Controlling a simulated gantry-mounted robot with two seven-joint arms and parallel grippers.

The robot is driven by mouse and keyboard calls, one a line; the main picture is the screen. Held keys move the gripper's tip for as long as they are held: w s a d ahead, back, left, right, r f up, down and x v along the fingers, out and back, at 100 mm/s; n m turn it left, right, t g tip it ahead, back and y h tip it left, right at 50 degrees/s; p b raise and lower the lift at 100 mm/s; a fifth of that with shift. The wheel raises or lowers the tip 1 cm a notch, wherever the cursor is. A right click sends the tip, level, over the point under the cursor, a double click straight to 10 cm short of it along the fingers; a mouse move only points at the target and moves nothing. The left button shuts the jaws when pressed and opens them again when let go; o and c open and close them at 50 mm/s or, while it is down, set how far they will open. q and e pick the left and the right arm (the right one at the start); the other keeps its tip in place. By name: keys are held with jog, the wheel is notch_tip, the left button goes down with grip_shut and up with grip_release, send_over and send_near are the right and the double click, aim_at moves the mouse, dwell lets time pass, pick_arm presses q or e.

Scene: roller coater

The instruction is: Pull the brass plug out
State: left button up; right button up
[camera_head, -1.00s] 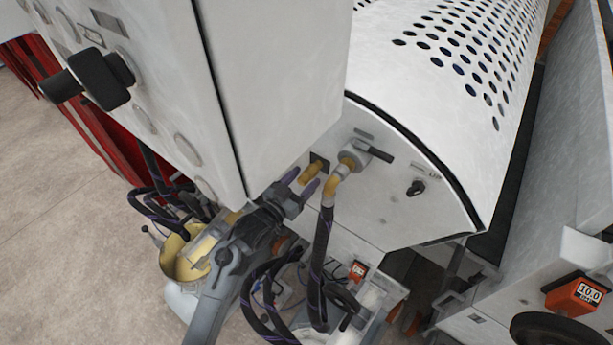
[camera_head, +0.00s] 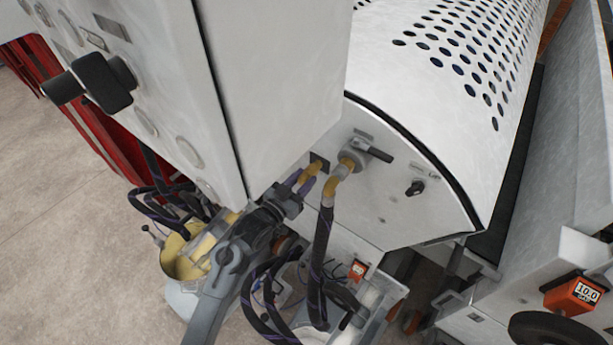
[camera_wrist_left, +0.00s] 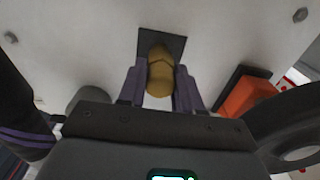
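The brass plug (camera_head: 315,169) sits at a dark square plate (camera_head: 322,160) on the white end panel of the machine. It also shows in the left wrist view (camera_wrist_left: 160,72), with its far end against the dark plate (camera_wrist_left: 176,45). My left gripper (camera_head: 306,180) has its two purple fingers closed on both sides of the plug. In the left wrist view the fingers (camera_wrist_left: 160,85) lie against the plug's sides. The fingers partly cover the plug in the head view. My right gripper is in neither view.
A brass elbow with a black hose (camera_head: 322,235) is close to the right of the plug. A black-handled valve (camera_head: 372,150) is beside it. A white cabinet (camera_head: 270,80) overhangs at the left. A bucket (camera_head: 180,265) and looped hoses are below.

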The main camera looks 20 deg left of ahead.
aim_at(300, 182)
pick_arm(q)
grip_shut()
jog(key=shift+s+r, duration=0.1)
jog(key=shift+s, duration=0.05)
jog(key=shift+s+a+p, duration=0.2)
jog(key=shift+s+p, duration=0.25)
jog(key=shift+p, duration=0.05)
jog(key=shift+s, duration=0.25)
jog(key=shift+p+v, duration=1.5)
jog(key=shift+v, duration=0.6)
jog(key=shift+a, duration=0.1)
